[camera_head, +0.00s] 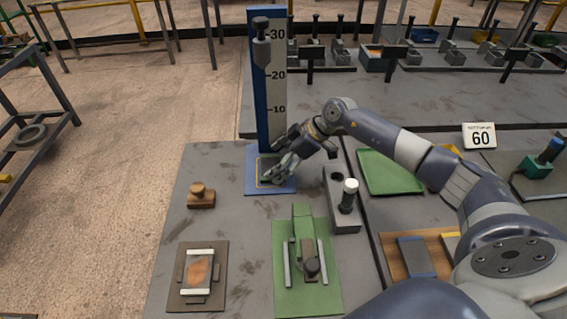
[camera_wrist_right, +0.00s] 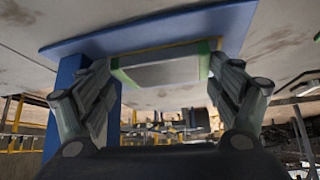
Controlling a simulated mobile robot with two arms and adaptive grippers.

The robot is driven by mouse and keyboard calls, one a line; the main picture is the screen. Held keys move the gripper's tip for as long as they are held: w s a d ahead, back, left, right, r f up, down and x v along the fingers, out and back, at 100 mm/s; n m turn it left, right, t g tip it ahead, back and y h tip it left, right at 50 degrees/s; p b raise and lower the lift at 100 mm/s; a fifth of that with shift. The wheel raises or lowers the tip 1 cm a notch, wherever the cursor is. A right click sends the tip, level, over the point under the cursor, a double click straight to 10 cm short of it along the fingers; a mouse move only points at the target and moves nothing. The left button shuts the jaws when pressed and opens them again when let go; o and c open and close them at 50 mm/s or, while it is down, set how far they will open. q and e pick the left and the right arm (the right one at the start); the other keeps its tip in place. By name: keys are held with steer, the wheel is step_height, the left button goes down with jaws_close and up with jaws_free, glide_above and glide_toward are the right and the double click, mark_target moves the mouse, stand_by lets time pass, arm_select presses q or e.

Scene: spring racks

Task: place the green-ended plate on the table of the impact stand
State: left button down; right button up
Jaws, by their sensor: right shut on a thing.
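The impact stand (camera_head: 264,95) is a tall blue column with a white scale marked 10, 20 and 30. Its table (camera_head: 252,188) is a blue base with a yellow outlined square. My right gripper (camera_head: 272,170) is low over this table, beside the foot of the column. In the right wrist view the green-ended plate (camera_wrist_right: 165,74) is grey with a green end at each finger, and my right gripper is shut on it. The plate lies close against the blue table (camera_wrist_right: 150,32); whether it touches cannot be told. In the head view the gripper mostly hides the plate. My left gripper is not in view.
A grey block with a white-topped black handle (camera_head: 348,195) stands right of the stand. A green fixture (camera_head: 307,268), a wooden-knobbed block (camera_head: 201,196) and a plate fixture (camera_head: 203,275) are nearer. Bench left of the stand is clear.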

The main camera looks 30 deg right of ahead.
steer(key=shift+a+r, duration=0.15)
steer(key=shift+a, duration=0.4)
steer(key=o, duration=1.6)
steer(key=shift+f, duration=0.2)
steer(key=shift+c, duration=0.2)
steer(key=shift+r, duration=0.15)
steer(key=shift+s+d+r, duration=0.15)
steer(key=shift+d+r, duration=0.1)
steer(key=shift+d, duration=0.05)
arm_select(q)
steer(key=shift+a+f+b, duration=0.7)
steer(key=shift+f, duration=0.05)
arm_select(e)
steer(key=v, duration=1.1)
steer(key=shift+s+r, duration=0.15)
